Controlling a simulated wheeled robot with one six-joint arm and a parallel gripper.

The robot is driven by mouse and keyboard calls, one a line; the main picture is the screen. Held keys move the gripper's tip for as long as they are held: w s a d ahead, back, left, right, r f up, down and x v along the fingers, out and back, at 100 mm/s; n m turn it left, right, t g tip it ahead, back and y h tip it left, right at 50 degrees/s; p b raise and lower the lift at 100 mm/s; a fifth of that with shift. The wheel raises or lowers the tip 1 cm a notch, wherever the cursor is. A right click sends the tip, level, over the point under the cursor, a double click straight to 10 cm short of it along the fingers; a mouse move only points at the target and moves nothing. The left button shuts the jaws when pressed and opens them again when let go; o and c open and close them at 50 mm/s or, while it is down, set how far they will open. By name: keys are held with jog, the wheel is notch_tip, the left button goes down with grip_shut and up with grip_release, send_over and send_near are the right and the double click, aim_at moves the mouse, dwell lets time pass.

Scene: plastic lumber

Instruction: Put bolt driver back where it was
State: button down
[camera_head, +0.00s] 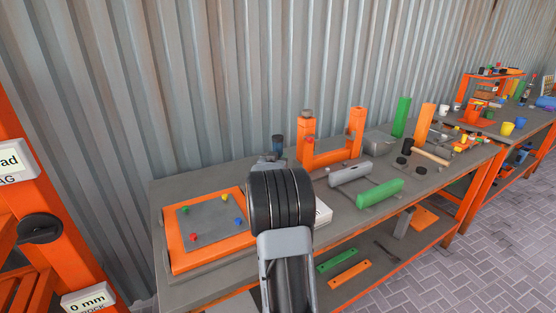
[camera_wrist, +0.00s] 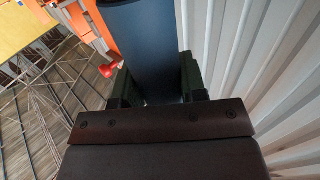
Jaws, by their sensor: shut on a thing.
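A dark blue cylinder, which looks like the bolt driver (camera_wrist: 145,45), stands between the two dark green fingers of my gripper (camera_wrist: 156,75) in the wrist view. My gripper is shut on it. In the head view, the top of the bolt driver (camera_head: 278,143) shows just beyond my gripper (camera_head: 270,158), near the back edge of the bench by the wall. Its lower end is hidden by my arm. An orange-framed board (camera_head: 178,236) with a grey plate and several coloured bolts lies at the bench's left end. My arm hides part of its right side.
An orange U-shaped stand (camera_head: 332,157) is right of my gripper. A grey cylinder (camera_head: 350,173) and a green cylinder (camera_head: 379,194) lie in front of it. The corrugated wall (camera_head: 230,80) is close behind. A red knob (camera_wrist: 108,69) shows beside the left finger in the wrist view.

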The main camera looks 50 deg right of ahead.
jog(key=c, duration=0.7)
grip_release()
jog(key=shift+f, duration=0.1)
jog(key=shift+v, duration=3.8)
